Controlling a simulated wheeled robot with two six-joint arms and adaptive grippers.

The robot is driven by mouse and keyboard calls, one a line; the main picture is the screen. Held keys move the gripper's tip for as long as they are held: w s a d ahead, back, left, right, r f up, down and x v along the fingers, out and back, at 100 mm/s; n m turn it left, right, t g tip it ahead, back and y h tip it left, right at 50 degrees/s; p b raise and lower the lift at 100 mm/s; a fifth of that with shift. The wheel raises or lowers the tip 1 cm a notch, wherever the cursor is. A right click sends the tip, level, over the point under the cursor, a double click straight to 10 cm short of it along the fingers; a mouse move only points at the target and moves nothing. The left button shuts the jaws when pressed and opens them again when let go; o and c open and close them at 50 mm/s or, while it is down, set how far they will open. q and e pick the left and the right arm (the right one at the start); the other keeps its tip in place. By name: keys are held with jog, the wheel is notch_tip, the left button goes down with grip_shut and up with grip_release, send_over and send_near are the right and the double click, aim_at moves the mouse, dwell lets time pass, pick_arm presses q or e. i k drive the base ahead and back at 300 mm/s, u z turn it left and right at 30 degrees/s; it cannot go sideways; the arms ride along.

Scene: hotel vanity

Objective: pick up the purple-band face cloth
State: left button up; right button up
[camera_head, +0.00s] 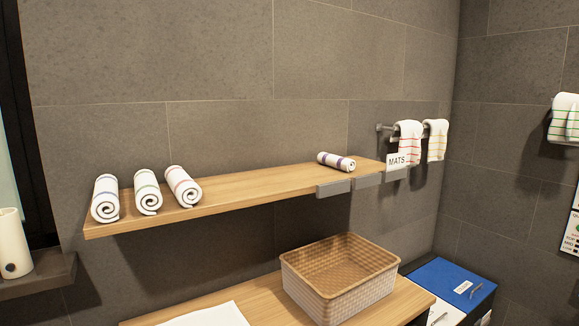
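The purple-band face cloth (336,162) is a small white roll with dark purple bands. It lies on its side near the right end of the wooden wall shelf (250,188). Nothing touches it in view, and no gripper is near it. Neither of my grippers shows in the head view.
Three rolled white cloths, one of them red-striped (183,186), lie at the shelf's left end. A MATS sign (397,160) and grey tags mark its right edge. Below, a wicker basket (345,301) stands on a wooden counter. Towels (409,142) hang on a rail behind. The shelf's middle is clear.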

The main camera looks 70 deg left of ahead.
aim_at(346, 165)
jog(key=k, duration=0.25)
jog(key=u, duration=0.85)
